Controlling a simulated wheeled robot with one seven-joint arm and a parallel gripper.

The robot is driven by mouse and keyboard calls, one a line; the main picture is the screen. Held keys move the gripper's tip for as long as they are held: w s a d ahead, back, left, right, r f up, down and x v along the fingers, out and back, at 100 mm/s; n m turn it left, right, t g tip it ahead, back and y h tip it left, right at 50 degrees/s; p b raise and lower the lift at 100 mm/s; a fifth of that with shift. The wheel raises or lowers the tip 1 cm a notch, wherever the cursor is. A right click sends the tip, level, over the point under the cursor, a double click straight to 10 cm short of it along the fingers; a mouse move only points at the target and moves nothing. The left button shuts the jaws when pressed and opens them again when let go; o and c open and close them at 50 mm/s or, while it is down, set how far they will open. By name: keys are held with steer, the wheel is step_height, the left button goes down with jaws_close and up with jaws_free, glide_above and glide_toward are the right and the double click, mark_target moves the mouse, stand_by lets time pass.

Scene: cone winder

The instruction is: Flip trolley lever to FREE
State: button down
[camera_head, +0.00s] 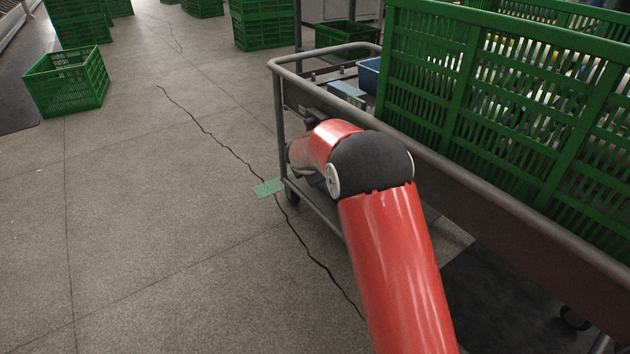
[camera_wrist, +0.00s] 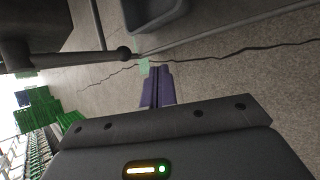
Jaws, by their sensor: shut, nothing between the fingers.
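The trolley (camera_head: 290,135) is a grey metal frame cart at the right in the head view. In the wrist view a dark lever with a round knob (camera_wrist: 124,52) reaches in from a dark block at the upper left. Its rod lies nearly level across the picture. I cannot read any FREE mark. My gripper (camera_wrist: 158,70) shows in the wrist view with its two purple-grey fingers together and empty. The fingertips appear just right of and below the knob, apart from it in the picture; depth is unclear.
A large green crate (camera_head: 470,100) stands on the trolley, with a blue bin (camera_head: 369,75) beside it. A green crate (camera_head: 68,80) sits on the floor at left, with stacked crates behind. A green patch (camera_head: 268,187) marks the cracked floor.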

steer(key=s+r, duration=0.2)
steer(key=s, duration=0.4)
steer(key=shift+s+d+r, duration=0.15)
steer(key=shift+s+d, duration=0.1)
steer(key=shift+s, duration=0.05)
